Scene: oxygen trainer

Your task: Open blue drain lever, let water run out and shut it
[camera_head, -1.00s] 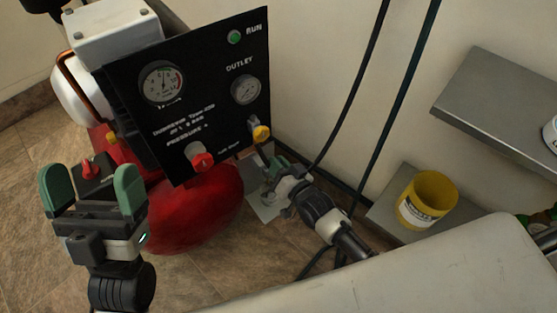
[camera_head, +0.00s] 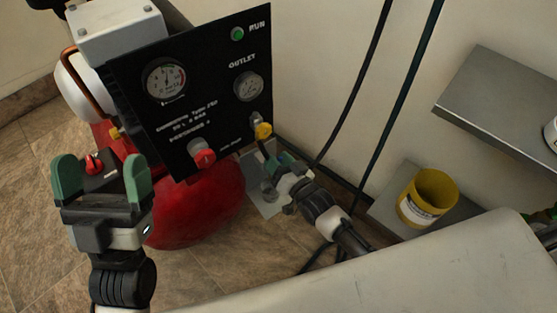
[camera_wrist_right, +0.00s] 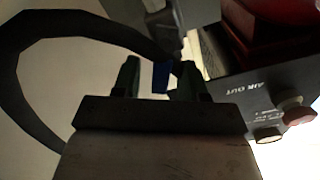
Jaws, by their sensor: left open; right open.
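The blue drain lever (camera_wrist_right: 161,77) shows in the right wrist view between the two green fingers of my right gripper (camera_wrist_right: 158,75). The fingers are open, with one on each side of the lever; I cannot tell if either touches it. In the head view my right gripper (camera_head: 276,168) is low beside the panel's lower right corner, and the lever is hidden there. My left gripper (camera_head: 100,182) is open and empty in front of the red tank (camera_head: 195,208). No water is visible.
A black panel (camera_head: 190,90) with two gauges, a red knob (camera_head: 203,153) and a yellow knob (camera_head: 263,131) stands over the tank. Dark hoses (camera_head: 397,95) hang along the wall. A yellow bucket (camera_head: 428,198) sits on a low shelf at right. A grey surface fills the front.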

